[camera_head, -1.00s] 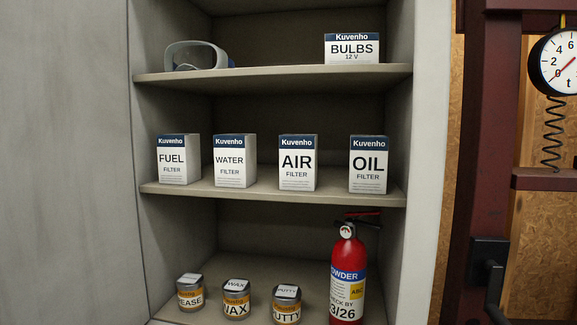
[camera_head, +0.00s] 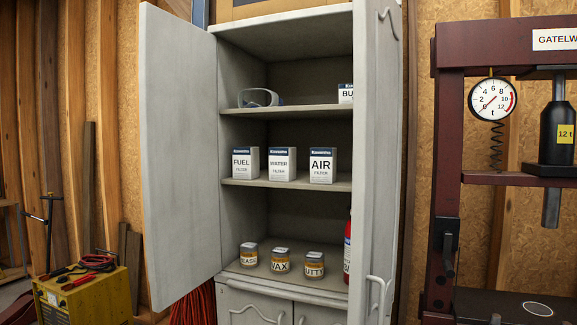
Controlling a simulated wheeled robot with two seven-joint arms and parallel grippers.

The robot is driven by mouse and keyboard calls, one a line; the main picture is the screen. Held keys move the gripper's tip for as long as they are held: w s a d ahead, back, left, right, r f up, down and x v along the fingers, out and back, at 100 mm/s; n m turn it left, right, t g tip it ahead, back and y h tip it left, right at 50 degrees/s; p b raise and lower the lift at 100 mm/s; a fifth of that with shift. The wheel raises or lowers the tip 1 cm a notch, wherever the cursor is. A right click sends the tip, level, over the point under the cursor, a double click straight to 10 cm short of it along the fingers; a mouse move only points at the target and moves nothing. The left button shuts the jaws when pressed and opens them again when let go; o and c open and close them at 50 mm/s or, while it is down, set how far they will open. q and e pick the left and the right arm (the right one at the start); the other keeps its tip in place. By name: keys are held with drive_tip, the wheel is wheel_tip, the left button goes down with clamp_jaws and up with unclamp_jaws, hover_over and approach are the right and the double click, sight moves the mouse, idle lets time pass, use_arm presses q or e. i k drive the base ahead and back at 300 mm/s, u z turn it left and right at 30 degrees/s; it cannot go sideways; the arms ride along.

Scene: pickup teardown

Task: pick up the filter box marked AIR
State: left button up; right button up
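The filter box marked AIR (camera_head: 322,165) is a white box with a dark blue top band. It stands upright on the middle shelf (camera_head: 250,182) of an open grey cabinet, close to the right-hand door. The FUEL filter box (camera_head: 246,163) and the WATER filter box (camera_head: 282,164) stand to its left on the same shelf. The OIL filter box is hidden behind the right door. Neither of my grippers is in view.
The cabinet's left door (camera_head: 178,150) and right door (camera_head: 376,160) stand open. Goggles (camera_head: 260,98) lie on the top shelf. Several tins, including WAX (camera_head: 281,261), stand below. A red press (camera_head: 447,150) stands right, a yellow unit (camera_head: 85,298) left.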

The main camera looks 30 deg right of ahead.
sight(323, 160)
drive_tip(key=u, duration=0.45)
drive_tip(key=i, duration=1.1)
drive_tip(key=z, duration=0.7)
drive_tip(key=i, duration=0.85)
drive_tip(key=z, duration=0.9)
